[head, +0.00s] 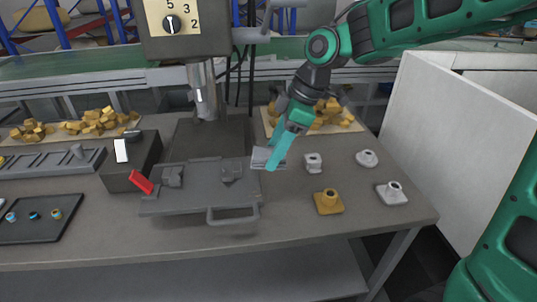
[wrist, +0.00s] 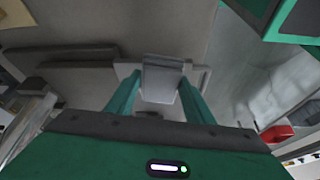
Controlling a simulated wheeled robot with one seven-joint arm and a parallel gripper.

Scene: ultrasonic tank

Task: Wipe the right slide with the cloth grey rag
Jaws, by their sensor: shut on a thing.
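My gripper (head: 273,163) has teal fingers pointing down, just right of the grey fixture plate and above the bench. It is shut on a small grey, flat, folded-looking piece, which I take as the grey rag (head: 262,158). In the wrist view the rag (wrist: 163,76) sits between the two fingers (wrist: 160,100). The dark grey fixture plate (head: 195,200) carries two raised grey pieces, left (head: 172,176) and right (head: 231,172); the right one may be the right slide, but I cannot tell for sure. The rag appears apart from it.
A handle (head: 234,218) sticks out at the plate's front. The drill press head (head: 184,25) stands behind it. A red-handled switch box (head: 131,165) is at left. Gold pieces (head: 325,118) lie behind.

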